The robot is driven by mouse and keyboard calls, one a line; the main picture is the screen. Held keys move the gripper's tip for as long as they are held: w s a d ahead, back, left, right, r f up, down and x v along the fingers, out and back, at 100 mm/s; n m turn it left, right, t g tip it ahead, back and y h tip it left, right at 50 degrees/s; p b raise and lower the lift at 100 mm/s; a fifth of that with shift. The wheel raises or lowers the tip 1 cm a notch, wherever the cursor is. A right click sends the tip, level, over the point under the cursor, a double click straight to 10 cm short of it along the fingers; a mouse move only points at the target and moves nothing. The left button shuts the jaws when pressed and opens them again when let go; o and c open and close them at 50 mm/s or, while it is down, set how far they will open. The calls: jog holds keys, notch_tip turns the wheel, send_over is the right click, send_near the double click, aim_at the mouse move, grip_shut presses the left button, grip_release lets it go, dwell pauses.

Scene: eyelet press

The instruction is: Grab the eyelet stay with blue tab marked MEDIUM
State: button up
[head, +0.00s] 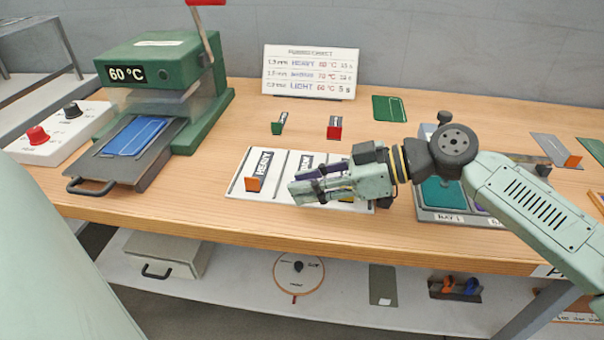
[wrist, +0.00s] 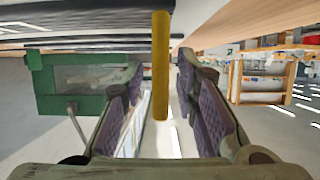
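A white board (head: 236,192) lies on the bench with printed name fields. A stay with an orange tab (head: 253,184) stands in its HEAVY field at the left. The field to its right has a partly hidden label (head: 306,163) that seems to read MEDIUM. My gripper (head: 297,190) points left, low over the board, and covers much of its right side. I see no blue tab there. In the wrist view my fingers (wrist: 160,105) are open, with an upright yellow strip (wrist: 160,65) between them and a gap on both sides.
A green press (head: 155,65) showing 60 °C stands at the left, its tray (head: 128,150) pulled out. Small green (head: 279,123) and red (head: 334,127) tabbed pieces stand behind the board. A grey tray (head: 430,214) sits right of the board, partly under my arm. A sign (head: 310,72) stands at the back.

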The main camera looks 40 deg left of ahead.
jog(key=shift+c, duration=0.2)
grip_shut()
jog(key=shift+r, duration=0.15)
dwell(0.3)
